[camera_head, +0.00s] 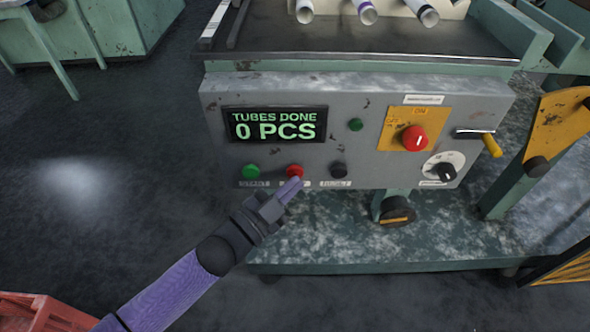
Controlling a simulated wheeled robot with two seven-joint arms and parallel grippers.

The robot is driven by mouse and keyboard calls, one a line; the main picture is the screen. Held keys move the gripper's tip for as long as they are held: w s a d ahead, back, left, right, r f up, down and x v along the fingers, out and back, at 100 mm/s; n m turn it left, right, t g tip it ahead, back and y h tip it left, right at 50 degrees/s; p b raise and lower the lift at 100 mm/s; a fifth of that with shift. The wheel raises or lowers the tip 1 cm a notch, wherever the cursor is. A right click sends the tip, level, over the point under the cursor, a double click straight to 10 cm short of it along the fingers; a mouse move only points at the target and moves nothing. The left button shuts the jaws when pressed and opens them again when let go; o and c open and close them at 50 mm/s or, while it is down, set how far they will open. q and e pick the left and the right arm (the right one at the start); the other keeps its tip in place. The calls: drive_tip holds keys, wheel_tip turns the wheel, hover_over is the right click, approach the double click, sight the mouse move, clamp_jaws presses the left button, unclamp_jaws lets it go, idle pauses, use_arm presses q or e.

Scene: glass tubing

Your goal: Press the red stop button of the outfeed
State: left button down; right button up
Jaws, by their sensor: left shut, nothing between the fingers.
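A red button (295,171) sits in the lower row of the grey control panel (215,98), between a green button (251,172) and a black button (339,170). The label under it is partly hidden by my fingers and cannot be read. My left gripper (296,182) comes up from the lower left, shut and empty. Its fingertips are just below the red button in the picture and overlap its lower edge. I cannot tell whether they touch it. My right gripper is not in view.
A display (277,124) reads "TUBES DONE 0 PCS". A larger red knob (414,138) sits on a yellow plate (397,118), with a black dial (446,172) and yellow-ended handle (491,145) nearby. A red crate (40,312) is at lower left. Glass tubes (367,12) lie above.

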use_arm(q)
drive_tip(key=shift+s, duration=0.4)
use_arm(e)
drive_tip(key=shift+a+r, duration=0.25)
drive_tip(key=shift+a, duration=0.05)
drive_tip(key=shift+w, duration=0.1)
use_arm(q)
drive_tip(key=s+p, duration=0.3)
drive_tip(key=s, duration=0.2)
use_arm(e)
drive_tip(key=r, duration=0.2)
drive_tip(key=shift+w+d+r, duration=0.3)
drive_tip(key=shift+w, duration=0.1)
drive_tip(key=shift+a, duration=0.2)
